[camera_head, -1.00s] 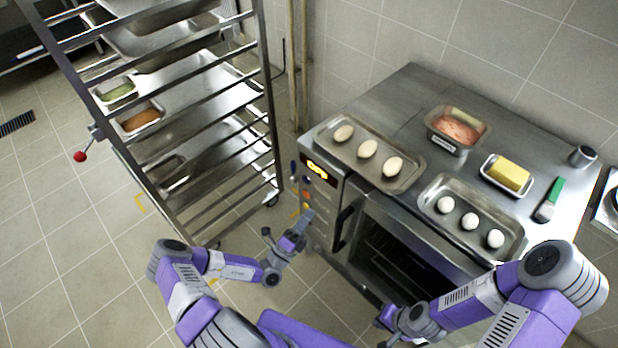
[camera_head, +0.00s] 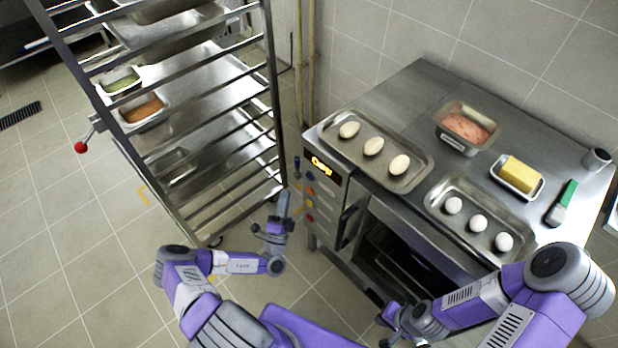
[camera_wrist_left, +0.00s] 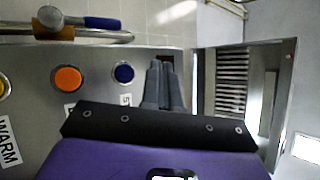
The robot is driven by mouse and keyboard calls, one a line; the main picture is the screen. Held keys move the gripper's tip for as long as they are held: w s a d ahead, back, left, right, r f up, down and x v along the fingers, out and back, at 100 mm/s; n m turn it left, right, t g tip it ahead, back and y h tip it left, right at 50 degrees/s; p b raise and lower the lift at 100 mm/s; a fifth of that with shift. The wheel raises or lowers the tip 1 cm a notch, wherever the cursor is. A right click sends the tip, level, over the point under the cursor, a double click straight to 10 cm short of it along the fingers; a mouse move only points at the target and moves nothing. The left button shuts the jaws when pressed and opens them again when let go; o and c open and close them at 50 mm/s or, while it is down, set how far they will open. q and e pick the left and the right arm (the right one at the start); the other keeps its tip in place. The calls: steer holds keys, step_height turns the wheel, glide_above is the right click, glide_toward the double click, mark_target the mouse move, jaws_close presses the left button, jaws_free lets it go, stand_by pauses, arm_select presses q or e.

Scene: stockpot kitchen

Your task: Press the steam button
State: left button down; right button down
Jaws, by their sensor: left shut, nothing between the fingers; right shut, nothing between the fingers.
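The oven's control panel (camera_head: 328,195) faces left, with a lit display above a column of coloured buttons. The blue button (camera_head: 310,176) is topmost, above the orange one (camera_head: 311,190). In the left wrist view the blue button (camera_wrist_left: 123,72) has a label partly hidden by my gripper; one character like an S shows. The orange button (camera_wrist_left: 67,79) is left of it. My left gripper (camera_head: 284,194) is shut and empty, left of the panel. In the wrist view its fingertips (camera_wrist_left: 160,66) appear just right of the blue button; contact cannot be told. My right gripper (camera_head: 384,341) is low before the oven.
A tall rack (camera_head: 215,130) stands left of the oven, close to my left gripper. A yellow button (camera_wrist_left: 3,85) is by the WARM label.

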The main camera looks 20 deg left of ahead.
mark_target(310, 176)
arm_select(q)
steer(key=w+d+b, duration=0.1)
steer(key=w+d, duration=0.1)
steer(key=w, duration=0.4)
steer(key=shift+d+b, duration=0.3)
steer(key=shift+w, duration=0.1)
stand_by(1.7)
steer(key=shift+w+d, duration=0.15)
steer(key=shift+w, duration=0.2)
steer(key=shift+w+d, duration=0.15)
steer(key=shift+w, duration=0.2)
stand_by(0.6)
stand_by(0.3)
steer(key=shift+s+a, duration=0.3)
steer(key=shift+s, duration=0.5)
